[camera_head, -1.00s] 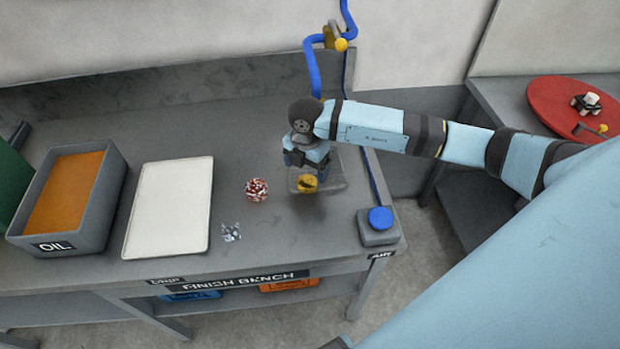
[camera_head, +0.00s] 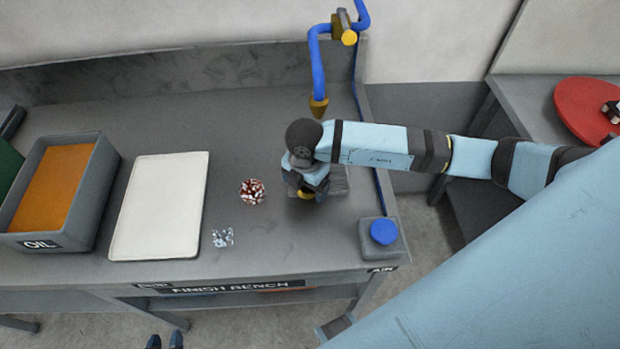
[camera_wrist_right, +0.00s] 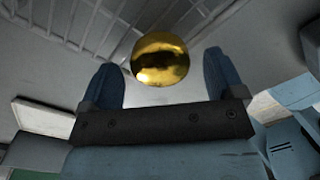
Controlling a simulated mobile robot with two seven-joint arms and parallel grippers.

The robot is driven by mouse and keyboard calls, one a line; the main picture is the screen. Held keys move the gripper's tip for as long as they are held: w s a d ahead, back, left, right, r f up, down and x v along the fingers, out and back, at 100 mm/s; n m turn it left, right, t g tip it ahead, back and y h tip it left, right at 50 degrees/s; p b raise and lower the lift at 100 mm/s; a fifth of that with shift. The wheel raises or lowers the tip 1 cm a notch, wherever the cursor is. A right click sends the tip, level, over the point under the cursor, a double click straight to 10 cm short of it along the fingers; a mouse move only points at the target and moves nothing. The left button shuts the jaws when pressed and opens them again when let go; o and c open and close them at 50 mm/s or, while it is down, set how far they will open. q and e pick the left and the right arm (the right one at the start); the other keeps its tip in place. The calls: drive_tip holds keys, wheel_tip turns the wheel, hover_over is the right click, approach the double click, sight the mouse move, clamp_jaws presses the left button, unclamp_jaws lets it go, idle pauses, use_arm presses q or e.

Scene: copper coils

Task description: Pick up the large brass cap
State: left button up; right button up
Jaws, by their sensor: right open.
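The large brass cap (camera_head: 306,194) is a shiny golden rounded piece near the right end of the bench, mostly hidden under my right gripper in the head view. My right gripper (camera_head: 305,191) points down over it and is open. In the right wrist view the cap (camera_wrist_right: 160,59) shows between and a little beyond the two blue fingertips of the right gripper (camera_wrist_right: 165,72), with a gap visible on each side.
A red and white speckled ball (camera_head: 252,192) and a small pale-blue cluster (camera_head: 222,237) lie left of the cap. Further left are a white tray (camera_head: 118,245) and an OIL bin (camera_head: 101,181). A blue-button box (camera_head: 364,240) stands right; a blue hose (camera_head: 317,65) hangs behind.

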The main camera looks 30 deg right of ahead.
drive_tip(key=shift+s+a, duration=0.1)
drive_tip(key=c, duration=1.1)
